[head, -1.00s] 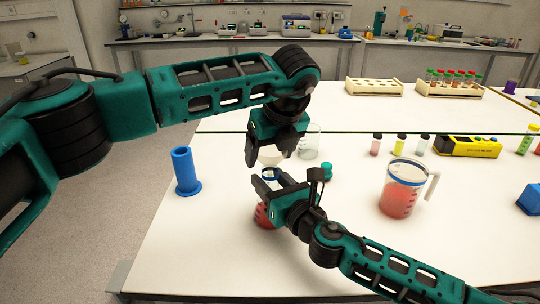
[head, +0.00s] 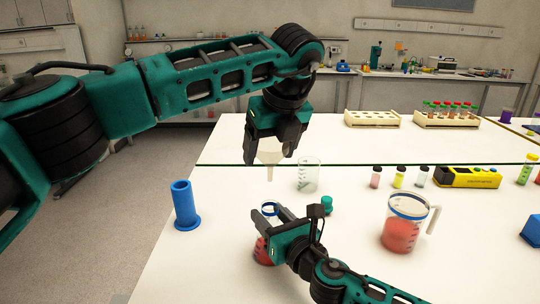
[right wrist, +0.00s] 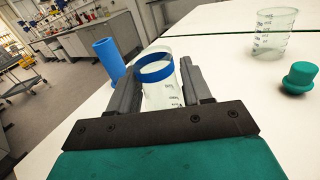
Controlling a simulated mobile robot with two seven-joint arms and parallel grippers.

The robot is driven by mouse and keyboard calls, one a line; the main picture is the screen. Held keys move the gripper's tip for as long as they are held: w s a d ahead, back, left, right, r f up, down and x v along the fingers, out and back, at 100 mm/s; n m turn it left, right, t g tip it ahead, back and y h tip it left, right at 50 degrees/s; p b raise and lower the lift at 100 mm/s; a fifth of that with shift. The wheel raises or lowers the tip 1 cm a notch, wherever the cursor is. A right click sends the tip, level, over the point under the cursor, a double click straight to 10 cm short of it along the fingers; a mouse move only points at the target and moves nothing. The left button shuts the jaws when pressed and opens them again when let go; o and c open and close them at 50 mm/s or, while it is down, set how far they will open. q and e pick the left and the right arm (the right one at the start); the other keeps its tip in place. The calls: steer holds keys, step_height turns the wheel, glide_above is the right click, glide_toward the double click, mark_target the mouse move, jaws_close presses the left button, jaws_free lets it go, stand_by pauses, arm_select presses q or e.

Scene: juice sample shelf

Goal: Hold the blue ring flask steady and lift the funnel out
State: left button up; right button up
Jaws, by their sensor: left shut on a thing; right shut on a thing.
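My left gripper (head: 274,150) is shut on the pale funnel (head: 270,157) and holds it in the air. The funnel's stem tip hangs above the blue ring flask, apart from it. The blue ring flask (head: 264,249) stands on the white table with red liquid in its lower part. My right gripper (head: 262,220) is shut on the flask's upper part and hides some of it. In the right wrist view the flask (right wrist: 160,95) sits upright between the two fingers, its blue band near the rim and its mouth empty.
A blue cylinder (head: 185,206) stands left of the flask. A clear beaker (head: 308,175) and a teal stopper (head: 327,204) are close on the right. A jug of red liquid (head: 402,232) stands further right. Vials and racks are behind.

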arm_select(q)
steer(key=shift+r, duration=0.15)
arm_select(e)
steer(key=shift+f, duration=0.1)
steer(key=o, duration=1.3)
